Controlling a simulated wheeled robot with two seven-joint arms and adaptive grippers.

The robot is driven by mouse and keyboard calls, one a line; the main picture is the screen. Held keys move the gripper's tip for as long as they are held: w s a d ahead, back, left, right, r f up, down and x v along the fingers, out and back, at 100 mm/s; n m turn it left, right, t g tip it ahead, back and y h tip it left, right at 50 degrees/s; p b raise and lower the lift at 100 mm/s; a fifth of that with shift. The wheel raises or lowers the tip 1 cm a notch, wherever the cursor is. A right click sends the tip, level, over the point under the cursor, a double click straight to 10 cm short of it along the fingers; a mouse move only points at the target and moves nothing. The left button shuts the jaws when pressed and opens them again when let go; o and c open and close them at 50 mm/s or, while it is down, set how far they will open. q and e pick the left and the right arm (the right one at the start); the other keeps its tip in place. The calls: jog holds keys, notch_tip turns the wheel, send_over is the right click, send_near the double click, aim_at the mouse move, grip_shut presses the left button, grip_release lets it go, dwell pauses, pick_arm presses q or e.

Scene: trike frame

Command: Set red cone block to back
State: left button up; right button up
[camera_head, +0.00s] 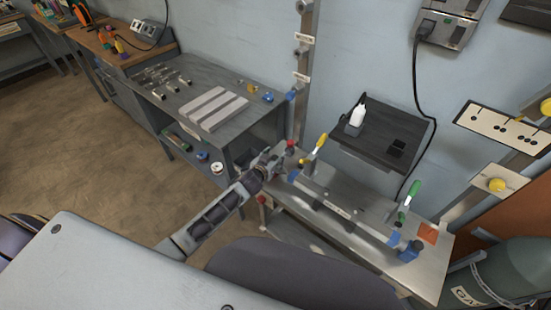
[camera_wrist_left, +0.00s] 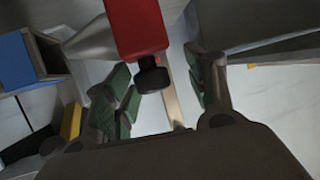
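The red cone block (camera_wrist_left: 140,28) shows close up at the top of the left wrist view. It has a grey metal cone on its left side and a black knob below. In the head view the red block (camera_head: 291,146) is small, at the far left end of the metal fixture table (camera_head: 278,228). My left gripper (camera_head: 277,164) is just beside it. In the left wrist view the green-padded fingers of my left gripper (camera_wrist_left: 158,72) are apart, with the knob showing in the gap. Contact cannot be told. My right gripper is out of view.
A fixture bar with blue end blocks (camera_head: 408,251), a yellow-handled clamp (camera_head: 320,143) and a green-handled clamp (camera_head: 413,190) lies on the table. A metal post (camera_head: 302,75) rises behind. A dark wall shelf (camera_head: 380,150) is at the back. A gas cylinder (camera_head: 515,268) stands at right.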

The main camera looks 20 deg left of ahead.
pick_arm(q)
jog(key=shift+a, duration=0.1)
jog(key=shift+s+r, duration=0.1)
jog(key=shift+s, duration=0.05)
dwell(0.4)
jog(key=shift+v, duration=0.85)
jog(key=v, duration=0.9)
jog(key=shift+s, duration=0.45)
jog(key=shift+r, duration=0.15)
jog(key=shift+s, duration=0.1)
